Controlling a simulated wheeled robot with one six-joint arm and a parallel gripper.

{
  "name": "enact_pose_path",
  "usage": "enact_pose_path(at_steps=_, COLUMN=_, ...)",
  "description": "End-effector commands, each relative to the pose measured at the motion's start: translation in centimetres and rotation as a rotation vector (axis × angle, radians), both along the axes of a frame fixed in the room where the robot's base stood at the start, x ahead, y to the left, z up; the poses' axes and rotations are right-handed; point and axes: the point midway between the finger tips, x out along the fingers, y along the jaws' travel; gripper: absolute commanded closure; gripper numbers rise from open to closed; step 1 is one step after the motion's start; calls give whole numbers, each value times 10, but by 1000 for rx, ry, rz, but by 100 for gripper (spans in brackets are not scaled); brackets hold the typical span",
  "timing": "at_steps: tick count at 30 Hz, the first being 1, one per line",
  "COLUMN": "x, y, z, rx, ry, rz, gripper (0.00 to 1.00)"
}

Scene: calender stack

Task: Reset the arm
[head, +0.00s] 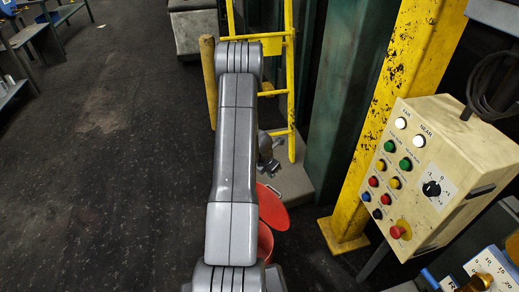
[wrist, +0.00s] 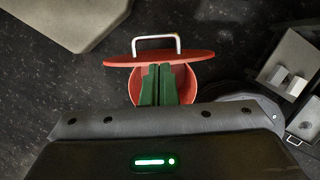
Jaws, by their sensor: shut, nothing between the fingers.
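My arm (head: 234,150) stretches forward over the floor in the head view. My gripper (wrist: 158,68) shows in the wrist view as two green fingers pressed together, with nothing between them. Behind the fingers is a red bin (wrist: 187,78) with a red lid (wrist: 200,59) tipped up and a white handle (wrist: 156,37). The fingers appear in front of the bin's opening; I cannot tell how far above it they are. In the head view the gripper's fingers cannot be made out.
A cream control box (head: 440,165) with coloured buttons and a knob stands at the right. A yellow post (head: 385,110), a yellow ladder (head: 290,85) and a green column (head: 345,90) stand near the arm. A bench (head: 25,40) is far left. The dark floor (head: 120,180) at left is clear.

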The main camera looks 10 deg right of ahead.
Motion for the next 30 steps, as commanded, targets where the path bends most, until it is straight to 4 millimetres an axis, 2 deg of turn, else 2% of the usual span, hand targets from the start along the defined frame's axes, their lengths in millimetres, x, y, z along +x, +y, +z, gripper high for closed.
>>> enact_pose_path(at_steps=9, x=0, y=0, z=-1, rx=0, ry=0, rz=0, gripper=100)
enact_pose_path(at_steps=14, x=2, y=-3, z=-12, rx=-1, ry=1, rz=2, gripper=100)
enact_pose_path(at_steps=30, x=17, y=-28, z=-106, rx=0, ry=2, rz=1, gripper=100)
